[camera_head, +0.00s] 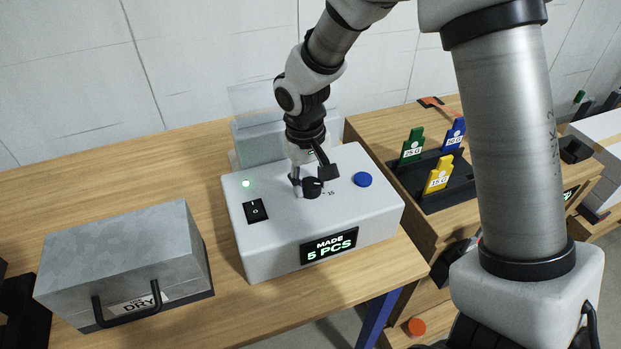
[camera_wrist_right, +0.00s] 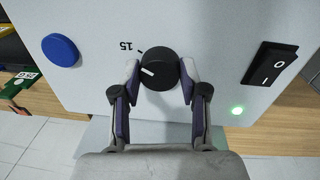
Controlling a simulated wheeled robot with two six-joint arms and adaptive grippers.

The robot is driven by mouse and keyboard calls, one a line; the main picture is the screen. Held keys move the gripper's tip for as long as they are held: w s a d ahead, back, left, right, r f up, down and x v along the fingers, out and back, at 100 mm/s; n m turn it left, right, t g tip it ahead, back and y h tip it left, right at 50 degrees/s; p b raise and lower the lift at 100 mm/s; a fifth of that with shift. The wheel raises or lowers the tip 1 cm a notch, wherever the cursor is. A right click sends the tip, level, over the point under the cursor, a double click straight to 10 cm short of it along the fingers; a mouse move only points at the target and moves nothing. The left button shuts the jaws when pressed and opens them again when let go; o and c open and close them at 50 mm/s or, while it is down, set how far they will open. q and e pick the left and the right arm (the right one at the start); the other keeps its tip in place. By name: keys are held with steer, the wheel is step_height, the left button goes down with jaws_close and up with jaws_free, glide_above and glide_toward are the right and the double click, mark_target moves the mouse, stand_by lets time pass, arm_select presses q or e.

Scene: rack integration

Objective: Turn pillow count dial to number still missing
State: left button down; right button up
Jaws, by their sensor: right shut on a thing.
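The black dial (camera_head: 312,188) sits on top of a white machine box (camera_head: 285,230), between a black rocker switch and a blue button. In the right wrist view the dial (camera_wrist_right: 159,69) has a white pointer line, and a tick with the number 15 is printed beside it. Other scale marks are hidden or not readable. The box's front display (camera_head: 329,246) reads "MADE 5 PCS". My right gripper (camera_head: 312,181) is over the box, with its fingers shut on the dial from both sides. In the right wrist view my right gripper (camera_wrist_right: 160,82) also shows around it. My left gripper is not in view.
The rocker switch (camera_head: 255,210) and blue button (camera_head: 363,179) flank the dial, and a green light (camera_head: 246,183) is lit. A grey "DRY" box (camera_head: 130,255) stands left. A black holder (camera_head: 450,195) with green, blue and yellow tags is right.

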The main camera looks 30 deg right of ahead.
steer(key=shift+r+n+p, duration=0.15)
steer(key=shift+n+p, duration=0.85)
steer(key=n+p, duration=0.2)
steer(key=n, duration=0.1)
steer(key=shift+p, duration=0.35)
steer(key=n+p, duration=0.4)
steer(key=n, duration=0.2)
steer(key=shift+s+n+t+p, duration=0.1)
steer(key=shift+n+t+p, duration=0.2)
steer(key=shift+n+p, duration=0.1)
steer(key=n+p, duration=0.5)
steer(key=n, duration=0.2)
steer(key=shift+d+y, duration=0.1)
steer(key=shift+y, duration=0.3)
steer(key=n+p, duration=0.1)
steer(key=n, duration=0.1)
steer(key=shift+n+p, duration=0.3)
steer(key=shift+p, duration=0.05)
steer(key=shift+f+n+p, duration=0.3)
steer(key=shift+n+p, duration=0.25)
steer(key=shift+n, duration=0.55)
